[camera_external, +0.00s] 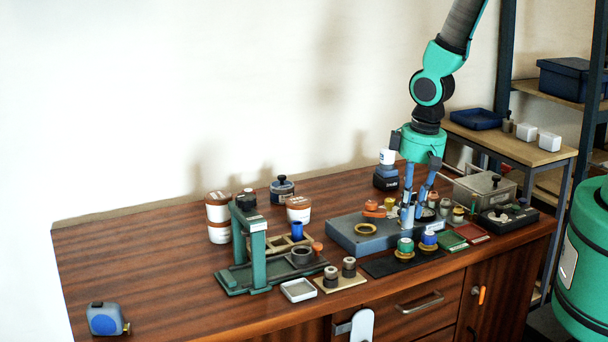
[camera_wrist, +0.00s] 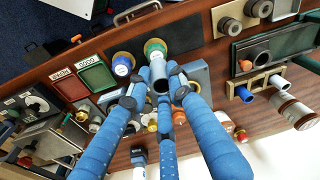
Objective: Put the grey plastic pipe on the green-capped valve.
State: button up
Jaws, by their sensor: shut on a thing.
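My gripper (camera_external: 412,211), with blue padded fingers, is shut on the grey plastic pipe, low over the blue-grey block. In the wrist view the pipe (camera_wrist: 161,87) shows as a grey ring with a dark opening between the fingertips. The green-capped valve (camera_external: 405,245) stands on the black mat in front of the block, just nearer the camera than my gripper. Fingers hide much of the pipe.
A blue-capped valve (camera_external: 429,238) stands right beside the green-capped one. The blue-grey block (camera_external: 350,234) carries orange and brass parts. A green press frame (camera_external: 252,250) stands left. Green and red trays (camera_external: 450,240) lie right. The table's left front is mostly clear.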

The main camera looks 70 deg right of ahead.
aim_at(411, 211)
jog(key=shift+f+b, duration=0.5)
jog(key=shift+f, duration=1.25)
jog(key=shift+f, duration=0.15)
jog(key=o, duration=0.9)
notch_tip(411, 211, up, 12)
jog(key=s+p, duration=0.1)
jog(key=p, duration=0.1)
jog(key=shift+s+p, duration=0.2)
jog(key=shift+p, duration=0.1)
jog(key=shift+a, duration=0.1)
